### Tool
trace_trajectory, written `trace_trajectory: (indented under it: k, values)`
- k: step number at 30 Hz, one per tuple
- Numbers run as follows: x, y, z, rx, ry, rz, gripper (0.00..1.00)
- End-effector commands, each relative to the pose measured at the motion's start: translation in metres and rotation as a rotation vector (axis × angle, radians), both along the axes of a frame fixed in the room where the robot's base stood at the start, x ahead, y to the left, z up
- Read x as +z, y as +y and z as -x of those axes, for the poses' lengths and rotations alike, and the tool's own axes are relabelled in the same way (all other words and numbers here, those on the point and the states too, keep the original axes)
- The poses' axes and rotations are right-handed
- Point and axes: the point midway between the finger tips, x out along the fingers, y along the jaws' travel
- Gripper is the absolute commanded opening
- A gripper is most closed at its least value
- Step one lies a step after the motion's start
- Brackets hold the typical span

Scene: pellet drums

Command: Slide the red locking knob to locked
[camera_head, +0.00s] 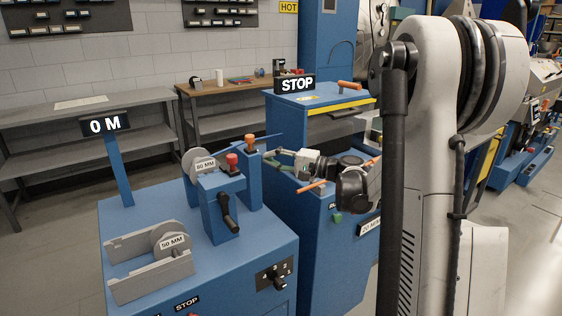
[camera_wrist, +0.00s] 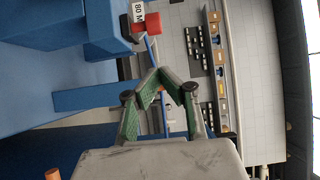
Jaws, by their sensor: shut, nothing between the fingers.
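The red locking knob (camera_head: 232,160) sits on top of a blue post beside the 80 MM disc (camera_head: 198,164) in the head view. A red knob, probably the same one, shows at the top of the wrist view (camera_wrist: 148,28), beside a white label. My gripper (camera_head: 273,154) is to the right of the red knob in the head view, past an orange-topped post, and apart from it. In the wrist view its green-padded fingers (camera_wrist: 163,78) are shut and empty, pointing at the space below the knob. No lock markings are legible.
An orange knob (camera_head: 250,143) stands between the red knob and my gripper. A black handle (camera_head: 228,212) hangs on the front post. A 50 MM disc (camera_head: 170,240) lies in a grey cradle. A blue cabinet with a STOP sign (camera_head: 294,84) stands behind.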

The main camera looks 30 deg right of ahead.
Motion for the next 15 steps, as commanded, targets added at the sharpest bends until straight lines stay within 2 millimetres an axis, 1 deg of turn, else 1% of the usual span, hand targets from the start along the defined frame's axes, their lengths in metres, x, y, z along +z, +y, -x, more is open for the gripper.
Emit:
trace_trajectory:
  k: [1,6,10,15]
  values:
    - [0.000,0.007,-0.008,0.003,0.000,0.000,0.00]
    - [0.000,0.027,-0.032,0.003,0.000,0.000,0.00]
    - [0.000,0.046,-0.033,0.002,0.000,0.000,0.00]
    - [0.000,0.060,-0.034,0.001,0.000,0.000,0.00]
